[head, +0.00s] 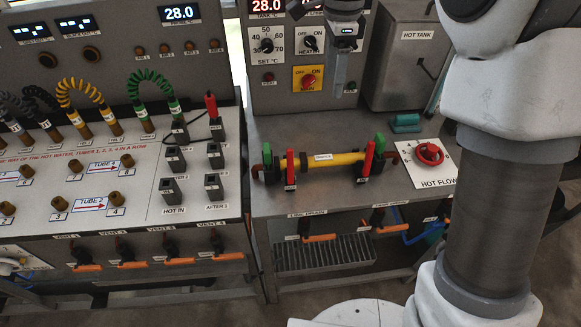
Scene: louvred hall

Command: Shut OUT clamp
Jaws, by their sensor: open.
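A yellow tube (335,159) lies across the bench between two end fittings. A red upright lever (290,166) stands at its left end, and another red upright lever (368,159) stands at its right end. Each has a small label below, too small to read, so I cannot tell which is the OUT clamp. Green upright pieces stand beside them at the left (267,155) and right (380,145). My gripper (340,88) is open, pointing down in front of the control panel, behind and above the tube. It appears empty and apart from the levers.
A red HOT FLOW knob (430,153) sits right of the tube, with a teal block (405,123) behind it. The hot tank (405,55) stands at the back right. Orange-handled valves (319,238) line the bench front. A panel with coiled leads (80,95) fills the left.

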